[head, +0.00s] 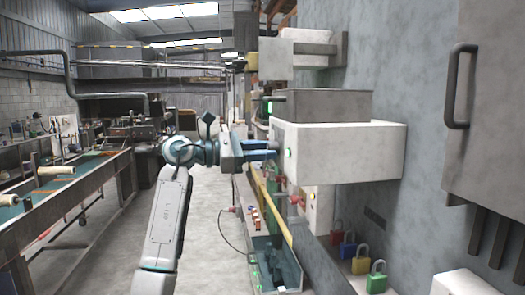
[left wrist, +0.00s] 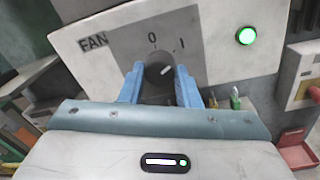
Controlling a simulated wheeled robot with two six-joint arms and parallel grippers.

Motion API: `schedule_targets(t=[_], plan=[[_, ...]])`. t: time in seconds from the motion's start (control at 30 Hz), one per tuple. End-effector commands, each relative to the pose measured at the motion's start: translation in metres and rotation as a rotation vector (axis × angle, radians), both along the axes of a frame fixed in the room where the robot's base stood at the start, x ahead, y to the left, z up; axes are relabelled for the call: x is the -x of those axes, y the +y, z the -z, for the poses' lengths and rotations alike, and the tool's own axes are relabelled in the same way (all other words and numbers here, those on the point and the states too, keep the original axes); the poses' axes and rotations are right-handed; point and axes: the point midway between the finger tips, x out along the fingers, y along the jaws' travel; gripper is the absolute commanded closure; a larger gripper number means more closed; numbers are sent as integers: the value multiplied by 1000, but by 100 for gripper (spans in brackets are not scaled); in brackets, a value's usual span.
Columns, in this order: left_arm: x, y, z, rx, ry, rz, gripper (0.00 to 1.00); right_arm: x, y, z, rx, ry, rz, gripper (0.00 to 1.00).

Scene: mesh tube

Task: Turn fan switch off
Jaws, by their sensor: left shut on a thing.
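The fan switch is a dark round knob (left wrist: 158,74) on a grey plate marked FAN, 0 and I, seen in the left wrist view. Its pale mark slants up and right, toward the I. A green lamp (left wrist: 246,35) glows right of the plate. My left gripper (left wrist: 160,84) has its blue fingers on either side of the knob and is shut on it. In the head view my left gripper (head: 272,150) reaches the left face of the white switch box (head: 345,150), and the knob is hidden there. My right gripper is not in view.
The box stands out from a grey wall (head: 425,100). A grey cabinet door with a handle (head: 456,85) is at the right. A conveyor bench (head: 75,175) runs along the left, with open floor between.

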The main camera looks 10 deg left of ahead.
Motion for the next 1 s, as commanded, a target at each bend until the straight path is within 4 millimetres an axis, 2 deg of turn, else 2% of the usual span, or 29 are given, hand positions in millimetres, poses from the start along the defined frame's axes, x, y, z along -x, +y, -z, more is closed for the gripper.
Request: schedule_targets(t=[0.37,1.0], plan=[[0,0,-1,37,86,-1,93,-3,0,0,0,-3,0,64],[1,0,-4,255,603,-1,93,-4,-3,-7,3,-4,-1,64]])
